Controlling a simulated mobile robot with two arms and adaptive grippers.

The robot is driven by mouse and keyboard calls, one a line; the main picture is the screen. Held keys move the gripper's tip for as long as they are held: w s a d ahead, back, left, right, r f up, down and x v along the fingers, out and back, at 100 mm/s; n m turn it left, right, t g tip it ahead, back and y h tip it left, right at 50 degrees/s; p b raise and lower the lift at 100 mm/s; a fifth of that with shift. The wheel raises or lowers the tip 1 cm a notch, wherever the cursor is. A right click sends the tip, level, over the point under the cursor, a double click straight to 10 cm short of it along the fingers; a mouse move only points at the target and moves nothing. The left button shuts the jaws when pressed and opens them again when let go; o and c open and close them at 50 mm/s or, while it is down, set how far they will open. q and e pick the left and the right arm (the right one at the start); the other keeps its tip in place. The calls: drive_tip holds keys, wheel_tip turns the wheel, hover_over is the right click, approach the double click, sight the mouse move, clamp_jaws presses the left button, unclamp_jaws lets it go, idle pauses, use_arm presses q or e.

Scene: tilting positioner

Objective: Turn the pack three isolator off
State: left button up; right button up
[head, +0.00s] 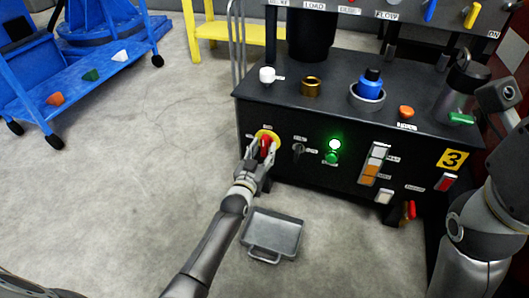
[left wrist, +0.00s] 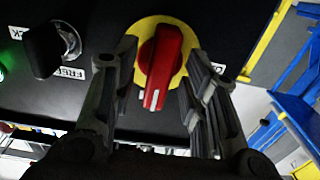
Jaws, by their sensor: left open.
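The isolator is a red rotary handle on a yellow disc (head: 267,139) on the left of the black front panel of the unit marked 3 (head: 452,159). In the left wrist view the red handle (left wrist: 160,66) stands nearly upright, tilted slightly, with a white mark at its lower end. My left gripper (head: 262,150) is at the handle. In the left wrist view its two open fingers (left wrist: 160,75) stand on either side of the handle, with gaps visible. My right arm (head: 480,230) shows at the right edge; its gripper's fingers cannot be made out.
A black selector knob (head: 298,149) and a lit green lamp (head: 335,144) sit right of the isolator. A grey tray (head: 272,234) lies below on the floor. A blue cart (head: 90,75) is at the left.

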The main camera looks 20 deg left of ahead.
use_arm(q)
drive_tip(key=shift+w+b, duration=0.3)
drive_tip(key=shift+w, duration=0.65)
drive_tip(key=shift+c, duration=0.5)
clamp_jaws()
